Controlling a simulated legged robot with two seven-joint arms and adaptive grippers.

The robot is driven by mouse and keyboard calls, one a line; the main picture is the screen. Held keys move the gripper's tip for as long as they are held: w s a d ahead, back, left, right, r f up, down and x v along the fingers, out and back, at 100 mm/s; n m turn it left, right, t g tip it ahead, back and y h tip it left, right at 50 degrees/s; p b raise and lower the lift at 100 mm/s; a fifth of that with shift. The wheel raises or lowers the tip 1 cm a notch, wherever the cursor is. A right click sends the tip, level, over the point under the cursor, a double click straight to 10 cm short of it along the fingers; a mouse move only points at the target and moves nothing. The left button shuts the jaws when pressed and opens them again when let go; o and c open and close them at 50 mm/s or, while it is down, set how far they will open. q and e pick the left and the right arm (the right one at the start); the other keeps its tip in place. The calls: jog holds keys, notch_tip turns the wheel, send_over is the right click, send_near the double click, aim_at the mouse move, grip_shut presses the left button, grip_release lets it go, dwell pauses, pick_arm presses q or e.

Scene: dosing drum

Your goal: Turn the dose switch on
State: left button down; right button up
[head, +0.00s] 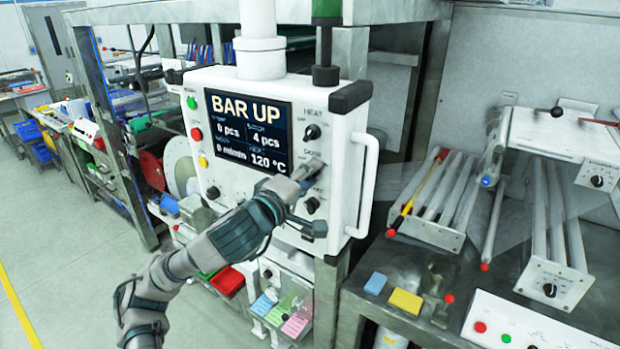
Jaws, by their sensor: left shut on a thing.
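The white control panel (350,150) has a screen (248,132) reading "BAR UP", "4 pcs" and "120 °C". My left gripper (308,170) reaches the panel's right side, just below the "DOSE" label. It is shut on the dose switch, which its fingers mostly hide, so I cannot read the switch's position. A black heat knob (312,132) sits above the gripper and another black knob (312,205) sits below it. My right gripper is not in view.
Green, red and yellow buttons (196,134) line the panel's left edge. A white handle (367,185) juts out at its right. A metal bench (400,262) on the right carries rods, sponges and another control box (520,325). Open floor lies at the left.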

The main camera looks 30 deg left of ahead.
pick_arm(q)
jog(key=shift+f+m, duration=0.15)
jog(key=shift+m, duration=1.15)
jog(key=shift+a+r, duration=0.1)
jog(key=shift+r, duration=0.1)
jog(key=c, duration=1.1)
grip_release()
jog(key=o, duration=0.3)
jog(key=shift+w+a, duration=0.1)
jog(key=shift+o, duration=0.2)
jog(key=shift+w+a+f, duration=0.1)
jog(key=shift+a, duration=0.05)
jog(key=s, duration=1.2)
jog(key=shift+a, duration=0.35)
jog(key=shift+d+f, duration=0.1)
jog(key=shift+d, duration=0.05)
